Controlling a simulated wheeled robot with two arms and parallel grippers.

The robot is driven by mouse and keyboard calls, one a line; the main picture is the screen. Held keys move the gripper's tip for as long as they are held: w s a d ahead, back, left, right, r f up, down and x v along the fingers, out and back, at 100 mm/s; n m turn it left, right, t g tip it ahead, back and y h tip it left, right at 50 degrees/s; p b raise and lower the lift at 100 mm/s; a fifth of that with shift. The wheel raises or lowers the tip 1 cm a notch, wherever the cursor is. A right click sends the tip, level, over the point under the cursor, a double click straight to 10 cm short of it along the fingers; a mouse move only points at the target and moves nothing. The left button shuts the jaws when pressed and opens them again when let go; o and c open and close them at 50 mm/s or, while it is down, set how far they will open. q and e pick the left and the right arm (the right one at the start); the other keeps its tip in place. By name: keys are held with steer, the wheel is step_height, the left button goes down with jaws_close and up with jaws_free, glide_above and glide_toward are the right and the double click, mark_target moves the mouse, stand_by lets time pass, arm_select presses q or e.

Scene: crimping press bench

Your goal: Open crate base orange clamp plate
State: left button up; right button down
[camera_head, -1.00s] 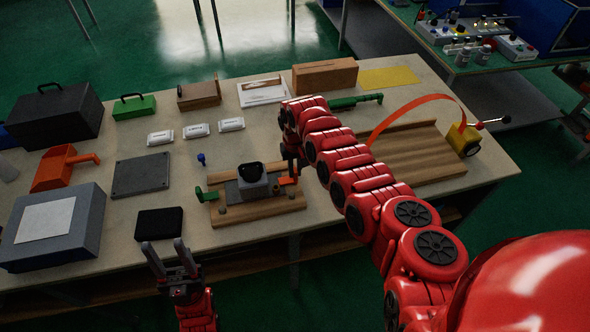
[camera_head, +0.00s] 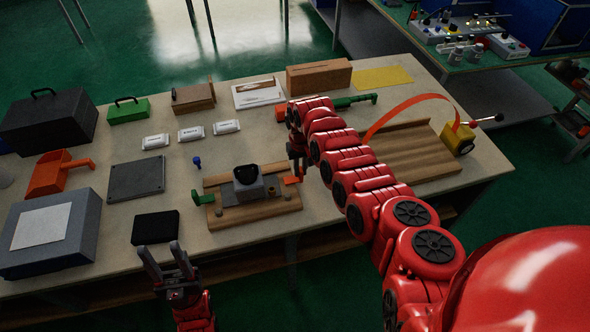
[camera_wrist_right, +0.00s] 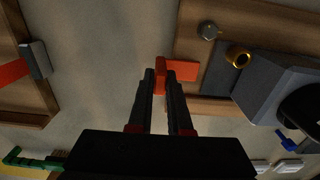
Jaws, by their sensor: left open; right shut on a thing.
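The wooden crate base (camera_head: 228,217) lies near the front of the table, with a grey block (camera_head: 249,185) with a black top standing on it. An orange clamp plate (camera_head: 292,180) is at its right end and a green clamp (camera_head: 203,199) at its left end. In the right wrist view the orange clamp plate (camera_wrist_right: 183,70) lies at the wooden edge, with an upright orange tab between my fingers. My right gripper (camera_wrist_right: 161,80) is shut on that tab; in the head view its arm partly hides it. My left gripper (camera_head: 164,252) is open and empty at the front table edge.
A black pad (camera_head: 156,228), a dark plate (camera_head: 137,177) and a grey box (camera_head: 75,250) lie to the left. A wooden tray (camera_head: 410,160) with an orange strap (camera_head: 400,104) stands right of my right arm. White labelled blocks (camera_head: 190,133) lie behind the base.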

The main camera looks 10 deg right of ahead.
steer(key=c, duration=0.8)
jaws_free()
steer(key=shift+a, duration=0.1)
steer(key=shift+c, duration=0.2)
steer(key=shift+r, duration=0.5)
step_height(320, 180, up, 16)
steer(key=b, duration=0.2)
steer(key=shift+r, duration=0.2)
